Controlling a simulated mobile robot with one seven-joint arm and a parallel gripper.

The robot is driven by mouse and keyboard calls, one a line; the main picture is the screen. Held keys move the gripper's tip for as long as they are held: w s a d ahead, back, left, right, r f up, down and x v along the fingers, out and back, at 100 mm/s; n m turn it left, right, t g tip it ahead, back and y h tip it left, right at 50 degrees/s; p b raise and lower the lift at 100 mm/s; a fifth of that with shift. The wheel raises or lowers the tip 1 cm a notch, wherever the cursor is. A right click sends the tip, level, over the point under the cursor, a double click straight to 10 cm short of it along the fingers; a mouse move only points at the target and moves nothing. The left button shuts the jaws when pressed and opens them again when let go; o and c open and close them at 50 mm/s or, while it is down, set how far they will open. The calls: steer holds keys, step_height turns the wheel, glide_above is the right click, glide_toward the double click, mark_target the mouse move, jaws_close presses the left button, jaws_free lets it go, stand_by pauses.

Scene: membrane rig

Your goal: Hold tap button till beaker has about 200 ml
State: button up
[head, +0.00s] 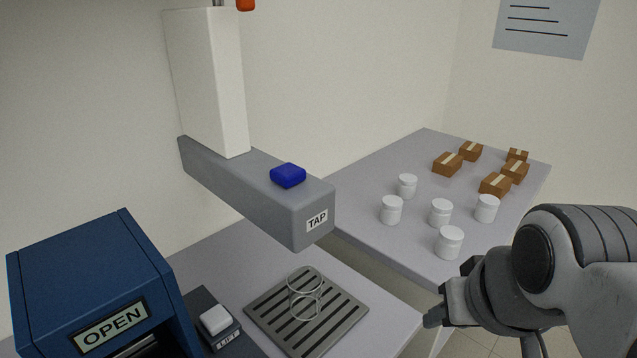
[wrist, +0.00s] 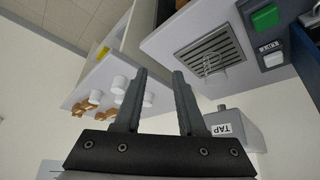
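A blue button (head: 288,175) sits on top of the grey tap arm (head: 240,195), which carries a TAP label. The tap arm also shows in the wrist view (wrist: 240,130), where the blue button is not visible. A clear glass beaker (head: 306,295) stands upright on the slotted drain plate (head: 262,312), below and in front of the tap. It also shows faintly in the wrist view (wrist: 211,66). I see no liquid in it. My gripper (wrist: 160,73) is open and empty, in the air right of the bench and apart from tap and beaker (head: 441,305).
A blue machine (head: 75,270) with an OPEN sign and a dark base with a white button (head: 215,319) stand left of the drain plate. A second table (head: 365,185) holds several white jars (head: 440,212) and brown boxes (head: 495,184). A white column (head: 205,80) rises behind the tap.

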steer(key=w+a+r+n, duration=0.1)
steer(key=r, duration=0.1)
steer(key=w+a+r+n+y+p, duration=0.1)
steer(key=w+a+r, duration=0.1)
steer(key=r, duration=0.1)
steer(key=w+a+r+y+p, duration=0.1)
steer(key=w+r, duration=0.1)
steer(key=shift+w+a+r+n, duration=0.15)
steer(key=shift+w+r+n, duration=0.1)
steer(key=shift+n, duration=0.15)
jaws_close()
steer(key=w+a+r+n+y+p, duration=0.3)
steer(key=w+a+r+n, duration=0.4)
steer(key=w+a+r, duration=0.4)
step_height(320, 180, up, 3)
steer(key=shift+w+a+y+p, duration=0.3)
steer(key=shift+a+y+p, duration=0.15)
steer(key=shift+y, duration=0.35)
